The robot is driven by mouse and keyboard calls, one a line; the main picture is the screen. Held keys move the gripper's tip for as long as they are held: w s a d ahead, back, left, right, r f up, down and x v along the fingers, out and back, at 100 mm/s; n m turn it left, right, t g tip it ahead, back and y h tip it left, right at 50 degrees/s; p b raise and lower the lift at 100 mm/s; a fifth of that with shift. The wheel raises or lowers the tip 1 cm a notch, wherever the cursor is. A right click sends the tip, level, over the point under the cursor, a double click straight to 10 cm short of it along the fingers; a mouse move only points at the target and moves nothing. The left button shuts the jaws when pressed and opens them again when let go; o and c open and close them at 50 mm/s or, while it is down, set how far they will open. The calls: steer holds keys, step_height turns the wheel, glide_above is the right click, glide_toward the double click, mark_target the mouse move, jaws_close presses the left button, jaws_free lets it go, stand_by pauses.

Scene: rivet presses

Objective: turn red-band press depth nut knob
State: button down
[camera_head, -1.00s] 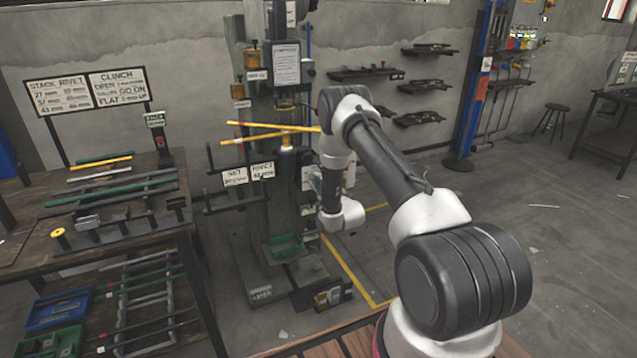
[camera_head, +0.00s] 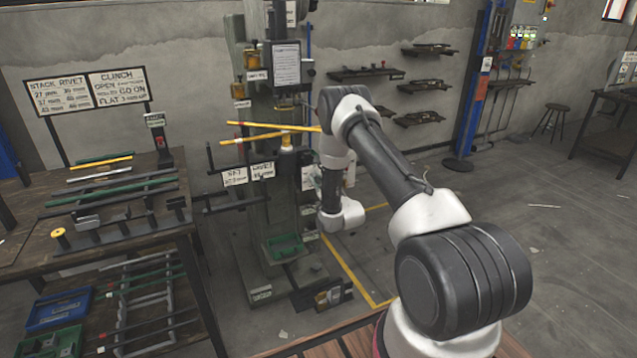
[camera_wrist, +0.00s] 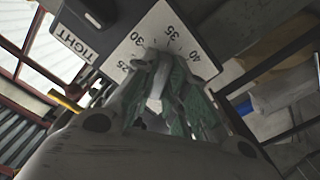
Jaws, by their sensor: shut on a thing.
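In the wrist view, my gripper (camera_wrist: 168,80) is shut on the depth nut knob, in front of a white dial plate (camera_wrist: 122,45). The knob is mostly hidden by the fingers, so I cannot tell its angle. In the head view, a tall grey-green press (camera_head: 308,222) stands behind my arm. My gripper is hidden there behind my wrist and the press parts. I cannot make out a red band in either view.
Two yellow bars (camera_head: 262,127) stick out left from the press. A workbench (camera_head: 150,232) with rods and fixtures stands at the left. Small signs (camera_head: 235,177) hang beside the press. Open floor (camera_head: 540,245) lies to the right, with a blue post (camera_head: 480,85) and a stool (camera_head: 557,109) farther back.

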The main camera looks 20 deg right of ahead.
steer(key=m, duration=0.4)
steer(key=shift+m, duration=0.4)
steer(key=shift+f, duration=0.1)
stand_by(0.3)
steer(key=c, duration=1.4)
jaws_free()
steer(key=shift+c, duration=0.2)
steer(key=s, duration=1.2)
steer(key=shift+d, duration=0.15)
